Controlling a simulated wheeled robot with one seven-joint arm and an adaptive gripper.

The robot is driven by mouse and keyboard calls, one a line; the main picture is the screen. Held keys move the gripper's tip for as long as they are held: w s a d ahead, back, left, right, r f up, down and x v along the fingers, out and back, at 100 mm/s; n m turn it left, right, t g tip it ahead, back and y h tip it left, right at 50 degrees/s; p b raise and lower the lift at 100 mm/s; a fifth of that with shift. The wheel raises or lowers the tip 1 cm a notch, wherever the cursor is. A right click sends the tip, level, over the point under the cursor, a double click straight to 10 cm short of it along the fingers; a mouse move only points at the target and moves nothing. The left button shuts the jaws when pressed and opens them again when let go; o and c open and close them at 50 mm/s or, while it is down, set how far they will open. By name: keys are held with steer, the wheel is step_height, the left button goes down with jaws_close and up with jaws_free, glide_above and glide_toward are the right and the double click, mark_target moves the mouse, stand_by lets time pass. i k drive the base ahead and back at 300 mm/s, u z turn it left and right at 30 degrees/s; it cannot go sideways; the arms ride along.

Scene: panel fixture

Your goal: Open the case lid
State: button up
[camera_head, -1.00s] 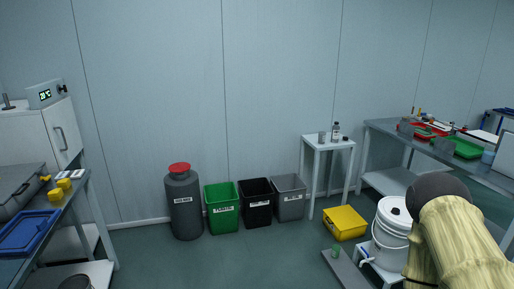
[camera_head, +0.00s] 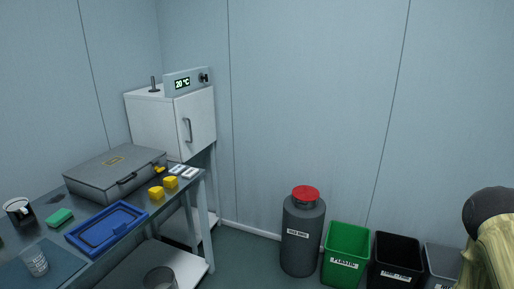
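A grey case (camera_head: 112,172) with a small yellow label on its lid lies shut on the metal table (camera_head: 35,203) at the left. The yellowish thing at the right edge appears to be a part of my arm, with a dark rounded end. My gripper's fingers do not show, and the arm part is far from the case.
A blue tray (camera_head: 107,228), yellow blocks (camera_head: 170,182), a green block (camera_head: 60,216) and cups lie around the case. A white cabinet (camera_head: 150,125) stands behind it. A red-topped grey canister (camera_head: 303,230) and bins (camera_head: 346,252) stand on the floor.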

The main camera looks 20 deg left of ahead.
mark_target(104, 171)
steer(key=u, duration=0.85)
steer(key=i, duration=0.8)
steer(key=u, duration=0.85)
